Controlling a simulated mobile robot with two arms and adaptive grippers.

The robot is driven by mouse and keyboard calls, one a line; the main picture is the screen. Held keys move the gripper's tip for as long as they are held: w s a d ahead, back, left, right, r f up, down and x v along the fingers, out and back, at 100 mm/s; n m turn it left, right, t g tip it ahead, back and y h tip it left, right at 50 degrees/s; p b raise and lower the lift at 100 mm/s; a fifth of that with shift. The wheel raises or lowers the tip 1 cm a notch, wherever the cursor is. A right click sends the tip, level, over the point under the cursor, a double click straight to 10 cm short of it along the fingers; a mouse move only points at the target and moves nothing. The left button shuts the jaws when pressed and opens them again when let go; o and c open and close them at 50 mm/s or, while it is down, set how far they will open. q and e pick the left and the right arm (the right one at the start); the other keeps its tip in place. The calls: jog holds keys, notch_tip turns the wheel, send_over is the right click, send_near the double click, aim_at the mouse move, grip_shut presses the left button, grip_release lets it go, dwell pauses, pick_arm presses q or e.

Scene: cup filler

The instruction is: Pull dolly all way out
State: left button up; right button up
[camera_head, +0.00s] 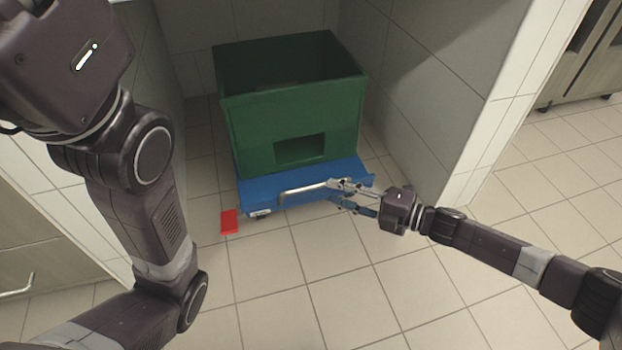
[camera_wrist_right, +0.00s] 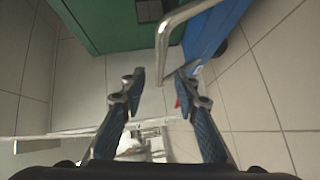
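The blue dolly (camera_head: 303,187) stands on the tiled floor in a recess between tiled walls. It carries a green crate (camera_head: 290,117) with an open top and a cut-out in its front. A silver bar handle (camera_head: 305,189) sits at the dolly's front edge. My right gripper (camera_head: 339,193) is at the handle's right end. In the right wrist view my right gripper (camera_wrist_right: 160,84) has its fingers apart, with the end of the handle (camera_wrist_right: 163,45) in line with the gap; I cannot tell whether they touch. My left gripper is out of view; only my left arm shows.
A red block (camera_head: 229,221) lies on the floor by the dolly's front left corner. Tiled walls (camera_head: 430,90) flank the dolly closely. The floor in front (camera_head: 330,290) is clear. Cabinets stand at the far left (camera_head: 30,255) and upper right (camera_head: 585,55).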

aim_at(314, 186)
jog(key=b+x, duration=0.3)
jog(key=x, duration=0.3)
jog(key=shift+a, duration=0.4)
grip_shut()
